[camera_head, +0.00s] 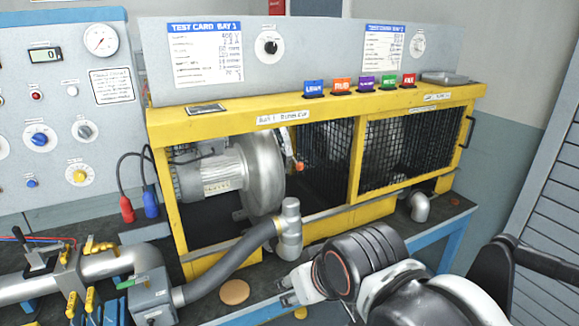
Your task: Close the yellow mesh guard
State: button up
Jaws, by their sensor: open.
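The yellow mesh guard (412,152) is a yellow-framed panel of dark mesh across the right bay of the yellow enclosure (215,126). A dark handle (470,132) is at its right edge. The left bay has no mesh in front of the silver blower (262,175); dark mesh shows to the blower's right, and I cannot tell whether it is a divider or a back wall. My gripper (289,298) is at the lower middle, pointing left, open and empty. It is in front of the enclosure and apart from the guard.
A grey hose (228,262) runs from the blower's outlet (290,230) to a grey box (152,298) at lower left. A round tan disc (234,292) lies on the bench. Several coloured tags (342,85) stand on the enclosure's top. A pipe elbow (419,207) is below the guard.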

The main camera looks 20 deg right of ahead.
aim_at(353, 198)
jog(key=z, duration=1.45)
jog(key=i+l, duration=0.25)
jog(key=i, duration=0.25)
